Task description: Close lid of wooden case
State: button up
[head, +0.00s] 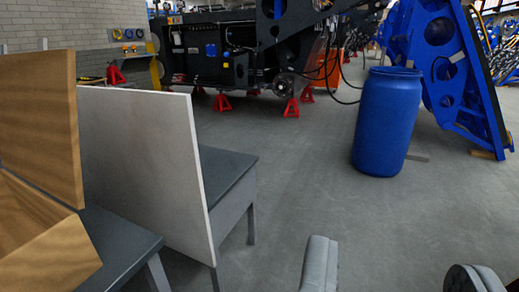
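The wooden case (50,245) sits on a dark grey table at the left edge, partly cut off by the frame. Its lid (42,120) stands open, roughly upright. My gripper (395,275) shows at the bottom right, with one light grey finger and a second, darker-tipped part wide apart. It is open, with nothing visible between the fingers, and is well to the right of the case, apart from it.
A white upright panel (150,165) stands right of the case, beside another grey table (228,175). A blue barrel (387,125) stands on the floor at the right. Red jack stands (222,102) and the dark chassis (215,50) are at the back. The middle floor is clear.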

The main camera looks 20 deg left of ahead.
aim_at(40, 138)
jog(key=i+l+u, duration=0.1)
jog(key=i+u, duration=0.2)
jog(key=u, duration=0.2)
jog(key=i+l+u, duration=0.25)
jog(key=u, duration=0.2)
jog(key=i+l+u, duration=0.3)
jog(key=u, duration=0.2)
jog(key=i+l+u, duration=0.15)
jog(key=l+u, duration=0.3)
jog(key=i+l+u, duration=0.15)
jog(key=l+u, duration=0.3)
jog(key=i+l+u, duration=0.1)
jog(key=l+u, duration=0.35)
jog(key=l, duration=0.2)
jog(key=l+u, duration=0.5)
jog(key=l, duration=0.1)
